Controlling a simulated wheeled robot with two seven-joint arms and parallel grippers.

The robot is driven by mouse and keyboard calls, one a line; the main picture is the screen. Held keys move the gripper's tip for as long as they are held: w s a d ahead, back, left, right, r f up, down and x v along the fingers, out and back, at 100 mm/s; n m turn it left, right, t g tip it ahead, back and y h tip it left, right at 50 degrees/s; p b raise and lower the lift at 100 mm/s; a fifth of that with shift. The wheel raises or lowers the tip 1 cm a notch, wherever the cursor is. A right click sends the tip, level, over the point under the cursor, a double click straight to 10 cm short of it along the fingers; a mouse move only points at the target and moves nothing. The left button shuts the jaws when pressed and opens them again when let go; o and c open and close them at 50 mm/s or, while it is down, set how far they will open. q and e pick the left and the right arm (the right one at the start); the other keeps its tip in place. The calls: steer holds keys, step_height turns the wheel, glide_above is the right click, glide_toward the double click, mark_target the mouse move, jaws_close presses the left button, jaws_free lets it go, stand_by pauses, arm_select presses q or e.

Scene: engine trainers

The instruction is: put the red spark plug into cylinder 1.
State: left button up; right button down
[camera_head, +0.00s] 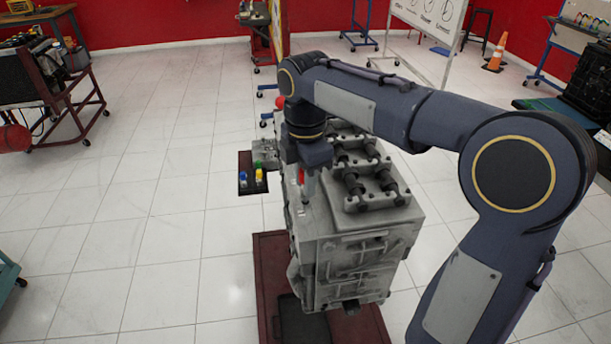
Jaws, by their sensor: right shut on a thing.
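The grey engine block (345,255) stands on a dark red stand in the middle of the view. My right gripper (308,192) points down over the left part of the engine's top, near its front end. It is shut on the red spark plug (302,177), of which only a small red part shows. Whether the plug touches the engine or sits in a hole cannot be told. The cylinder 1 opening cannot be made out behind the gripper. My left gripper is not in view.
The red stand (270,275) juts out in front. White floor at left is clear. Carts and an orange cone (496,55) stand farther off.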

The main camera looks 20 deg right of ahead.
steer(key=shift+f, duration=0.15)
steer(key=shift+f+b, duration=0.3)
steer(key=shift+f, duration=0.15)
steer(key=shift+f, duration=0.3)
stand_by(0.7)
steer(key=c, duration=1.2)
jaws_free()
steer(key=shift+o, duration=0.2)
